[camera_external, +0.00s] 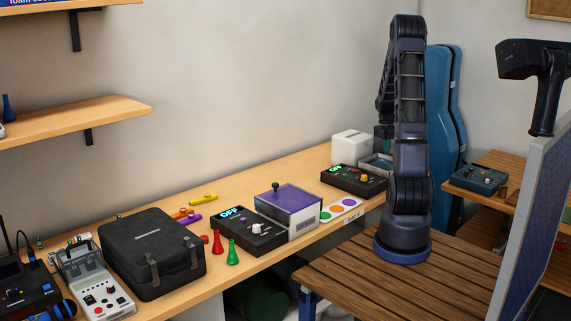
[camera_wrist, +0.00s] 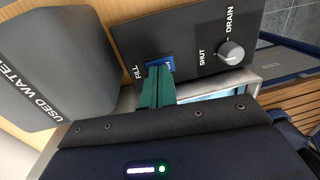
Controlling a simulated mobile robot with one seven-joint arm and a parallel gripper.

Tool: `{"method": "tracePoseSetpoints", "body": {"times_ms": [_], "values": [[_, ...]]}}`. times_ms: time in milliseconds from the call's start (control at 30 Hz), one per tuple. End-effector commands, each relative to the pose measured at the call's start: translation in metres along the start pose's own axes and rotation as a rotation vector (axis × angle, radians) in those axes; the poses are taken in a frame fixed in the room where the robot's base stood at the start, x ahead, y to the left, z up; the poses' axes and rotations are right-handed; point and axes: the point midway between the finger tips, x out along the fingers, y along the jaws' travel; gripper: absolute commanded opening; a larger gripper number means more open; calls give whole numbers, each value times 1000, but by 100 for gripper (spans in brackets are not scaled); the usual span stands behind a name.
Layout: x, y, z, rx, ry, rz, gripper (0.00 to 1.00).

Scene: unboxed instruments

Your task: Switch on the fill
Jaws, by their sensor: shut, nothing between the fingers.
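In the wrist view, a black panel (camera_wrist: 199,40) carries a blue rocker switch (camera_wrist: 166,62) beside the printed word FILL. My gripper (camera_wrist: 160,72) has its green fingers shut together, with nothing between them. Their tips are at the switch and cover part of it. I cannot tell whether they touch or press it. In the external view, my gripper (camera_external: 383,132) shows only partly behind my arm, near a grey open tank (camera_external: 369,165). The switch cannot be made out there.
A round knob (camera_wrist: 231,53) marked SHUT and DRAIN sits on the same panel. A grey container (camera_wrist: 52,60) marked USED WATER stands close at the left.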

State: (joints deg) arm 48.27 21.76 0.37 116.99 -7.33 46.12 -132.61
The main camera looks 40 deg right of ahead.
Motion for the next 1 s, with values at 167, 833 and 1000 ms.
{"method": "tracePoseSetpoints", "body": {"times_ms": [167,833,1000], "values": [[-8,-2,0,1,-1,1,0],[-120,-29,0,0,-1,1,0],[-133,-33,0,0,0,1,0]]}}
